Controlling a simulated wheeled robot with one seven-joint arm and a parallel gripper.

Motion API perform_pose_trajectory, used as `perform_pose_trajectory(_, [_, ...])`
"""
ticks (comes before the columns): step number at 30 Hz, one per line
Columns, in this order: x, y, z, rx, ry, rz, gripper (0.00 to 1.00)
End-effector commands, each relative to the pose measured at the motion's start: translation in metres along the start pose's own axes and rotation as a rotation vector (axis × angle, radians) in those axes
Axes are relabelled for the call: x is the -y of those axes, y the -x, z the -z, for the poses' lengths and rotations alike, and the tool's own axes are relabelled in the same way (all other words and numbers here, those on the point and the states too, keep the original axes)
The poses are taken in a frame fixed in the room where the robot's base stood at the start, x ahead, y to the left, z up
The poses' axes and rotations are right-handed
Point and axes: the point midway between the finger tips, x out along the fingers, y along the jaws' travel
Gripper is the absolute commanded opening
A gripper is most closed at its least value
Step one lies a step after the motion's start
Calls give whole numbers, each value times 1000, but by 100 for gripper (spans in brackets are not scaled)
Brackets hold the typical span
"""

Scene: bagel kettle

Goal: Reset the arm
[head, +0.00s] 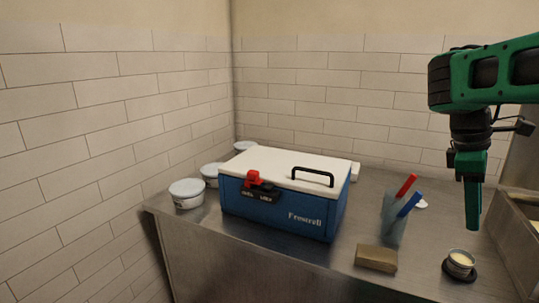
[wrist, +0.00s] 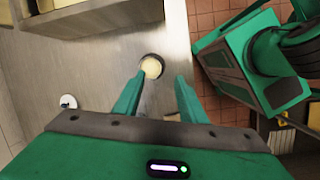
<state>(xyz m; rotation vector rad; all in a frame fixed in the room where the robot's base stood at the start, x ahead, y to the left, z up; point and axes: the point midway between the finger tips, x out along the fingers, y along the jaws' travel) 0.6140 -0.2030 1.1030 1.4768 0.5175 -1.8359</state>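My green gripper (head: 472,228) hangs down from my arm at the right of the head view, above the right part of the metal counter. In the wrist view my gripper (wrist: 158,85) has its two fingers apart with nothing between them. A small cup with pale contents (head: 460,262) stands on the counter below and in front of it on a dark round base. The cup also shows in the wrist view (wrist: 151,67), beyond the fingertips and apart from them.
A blue cooler box (head: 270,208) with a white lid stands mid-counter. Lidded white tubs (head: 186,192) stand to its left. A holder with red and blue items (head: 393,226) and a tan block (head: 376,258) stand left of my gripper. A metal basin (head: 515,245) is at the right edge.

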Motion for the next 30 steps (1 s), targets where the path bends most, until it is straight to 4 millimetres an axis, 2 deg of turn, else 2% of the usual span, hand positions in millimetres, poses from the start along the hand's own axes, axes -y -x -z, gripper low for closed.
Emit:
perform_pose_trajectory(1, [6, -8, -13, -6, -71, 7, 38])
perform_pose_trajectory(6, [31, -37, -44, -36, -349, 39, 38])
perform_pose_trajectory(13, [79, -77, -72, -81, -731, 108, 38])
perform_pose_trajectory(21, [146, -117, -81, -123, -1154, 227, 38])
perform_pose_trajectory(25, [167, -128, -79, -132, -1286, 273, 38])
perform_pose_trajectory(30, [180, -133, -76, -136, -1359, 301, 38])
